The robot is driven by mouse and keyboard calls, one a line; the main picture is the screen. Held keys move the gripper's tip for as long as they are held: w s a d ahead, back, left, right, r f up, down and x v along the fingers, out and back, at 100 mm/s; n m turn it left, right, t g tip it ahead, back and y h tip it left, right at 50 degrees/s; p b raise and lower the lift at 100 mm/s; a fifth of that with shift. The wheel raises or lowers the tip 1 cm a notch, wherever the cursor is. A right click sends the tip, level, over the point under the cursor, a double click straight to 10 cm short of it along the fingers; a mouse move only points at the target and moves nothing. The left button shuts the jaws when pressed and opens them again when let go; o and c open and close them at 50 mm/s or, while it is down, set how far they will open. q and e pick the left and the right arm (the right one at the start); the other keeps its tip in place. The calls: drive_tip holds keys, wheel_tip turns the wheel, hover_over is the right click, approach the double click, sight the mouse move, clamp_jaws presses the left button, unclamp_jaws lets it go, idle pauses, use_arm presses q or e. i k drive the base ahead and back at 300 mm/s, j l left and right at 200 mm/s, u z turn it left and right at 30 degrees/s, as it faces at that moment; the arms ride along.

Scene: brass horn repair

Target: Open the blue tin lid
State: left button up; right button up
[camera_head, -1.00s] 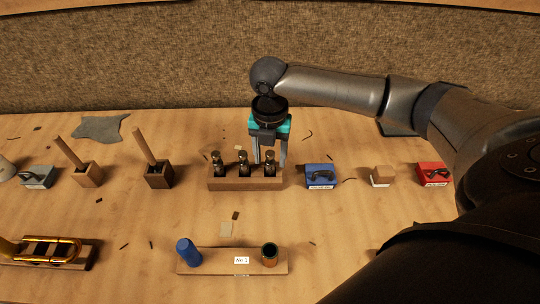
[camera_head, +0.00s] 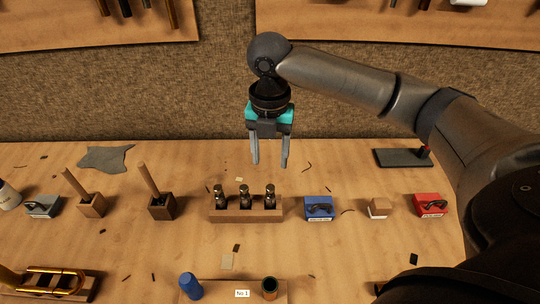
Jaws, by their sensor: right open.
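The blue tin (camera_head: 319,209) stands on the bench right of the bottle rack, with a dark curved handle on its lid and a white label on its front. Its lid looks closed. My right gripper (camera_head: 270,165) is open and empty, fingers pointing down, above and behind the wooden rack (camera_head: 246,214) and up to the left of the blue tin. It touches nothing that I can see. My left gripper is not in view.
The rack holds several dark bottles (camera_head: 244,196). A small block (camera_head: 378,208) and a red tin (camera_head: 430,205) stand right of the blue tin. A blue cylinder (camera_head: 190,286) and a dark cup (camera_head: 269,288) stand in front.

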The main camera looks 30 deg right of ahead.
sight(315, 206)
drive_tip(key=k+j, duration=1.2)
drive_tip(key=k, duration=0.1)
